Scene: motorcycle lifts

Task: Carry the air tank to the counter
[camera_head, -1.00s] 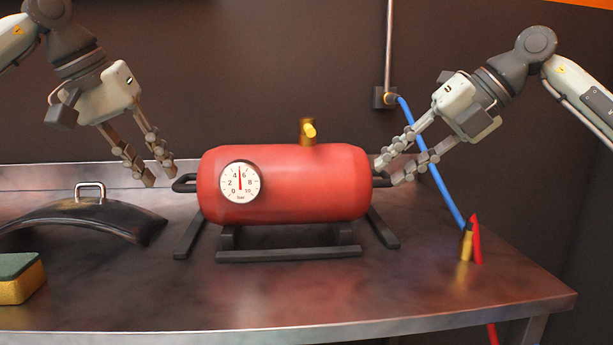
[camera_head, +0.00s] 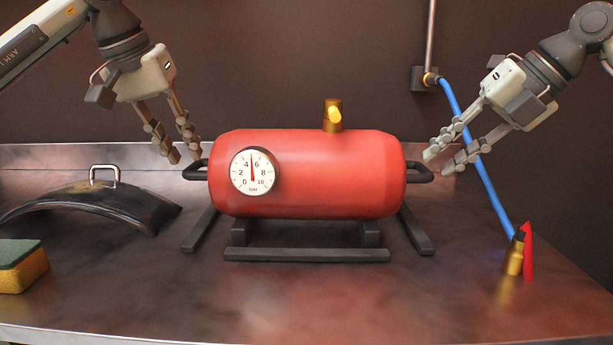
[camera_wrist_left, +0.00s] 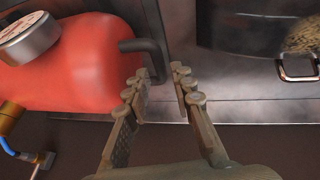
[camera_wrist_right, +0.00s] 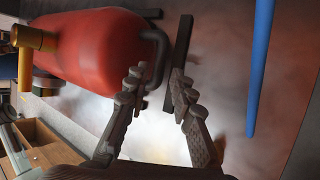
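The red air tank (camera_head: 310,185) stands upright on its dark feet on the metal counter (camera_head: 330,300). It has a round gauge, a brass valve on top and a black handle at each end. My left gripper (camera_head: 184,157) is open just above and beside the left handle (camera_head: 193,171). In the left wrist view that handle (camera_wrist_left: 150,50) lies just beyond the open fingers. My right gripper (camera_head: 437,164) is open at the right handle (camera_head: 420,173). In the right wrist view the handle (camera_wrist_right: 157,48) lies just ahead of the open fingertips. Neither gripper holds anything.
A black curved fender (camera_head: 95,203) with a metal handle lies left of the tank. A yellow-green sponge (camera_head: 20,265) is at the left front. A blue hose (camera_head: 478,150) hangs from the wall fitting, its brass end (camera_head: 515,252) at right. The front middle is clear.

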